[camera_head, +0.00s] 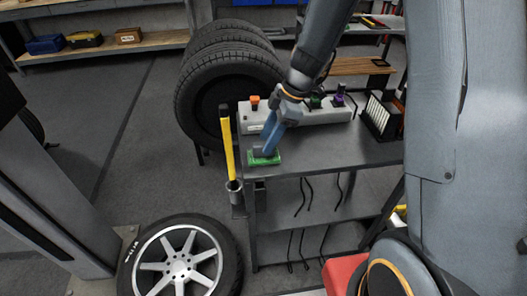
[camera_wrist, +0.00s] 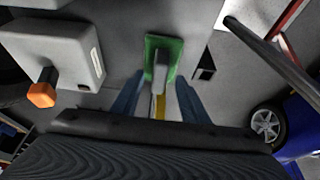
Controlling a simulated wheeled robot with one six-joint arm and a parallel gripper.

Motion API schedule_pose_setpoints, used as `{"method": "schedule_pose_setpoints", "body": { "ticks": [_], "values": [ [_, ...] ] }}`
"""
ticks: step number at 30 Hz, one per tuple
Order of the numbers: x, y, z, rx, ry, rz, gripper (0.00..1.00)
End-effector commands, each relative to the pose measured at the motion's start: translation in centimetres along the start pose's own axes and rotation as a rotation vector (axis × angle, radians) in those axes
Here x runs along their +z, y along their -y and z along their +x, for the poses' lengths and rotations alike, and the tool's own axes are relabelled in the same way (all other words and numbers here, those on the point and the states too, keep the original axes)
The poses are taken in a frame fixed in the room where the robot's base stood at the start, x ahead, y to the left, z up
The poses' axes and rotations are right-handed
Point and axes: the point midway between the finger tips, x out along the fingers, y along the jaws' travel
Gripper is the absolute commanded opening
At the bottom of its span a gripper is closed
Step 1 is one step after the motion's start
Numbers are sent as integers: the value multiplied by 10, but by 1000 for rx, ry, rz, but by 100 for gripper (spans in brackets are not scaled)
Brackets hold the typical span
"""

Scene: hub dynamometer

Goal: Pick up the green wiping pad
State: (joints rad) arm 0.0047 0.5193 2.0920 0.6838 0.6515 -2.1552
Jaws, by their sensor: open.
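The green wiping pad (camera_head: 264,157) lies on the near left corner of the grey bench top (camera_head: 340,146). It is a green slab with a grey grip on top, seen also in the wrist view (camera_wrist: 176,50). My gripper (camera_head: 266,150) is right above the pad in the head view, its blue fingers pointing down. In the wrist view my gripper (camera_wrist: 160,90) is open, with one finger on each side of the pad's grey grip (camera_wrist: 160,72). I cannot tell whether the fingers touch it.
A grey box with an orange knob (camera_wrist: 42,92) stands behind the pad on the bench. A yellow-handled tool (camera_head: 228,150) stands upright in a holder at the bench's left edge. A black rack (camera_head: 381,117) is at the right. Tyres (camera_head: 228,80) stand behind.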

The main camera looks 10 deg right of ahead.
Motion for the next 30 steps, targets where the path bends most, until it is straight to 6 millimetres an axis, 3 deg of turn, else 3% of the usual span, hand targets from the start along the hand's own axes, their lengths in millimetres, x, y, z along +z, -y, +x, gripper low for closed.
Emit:
{"method": "schedule_pose_setpoints", "body": {
  "ticks": [7, 16, 24, 30],
  "values": [
    [-4, 0, 26, -1, 0, 0, 41],
    [-3, -1, 30, 1, 1, 0, 41],
    [-3, -1, 30, 0, 1, 0, 0],
    [-4, -1, 30, 0, 1, 0, 0]
  ]
}}
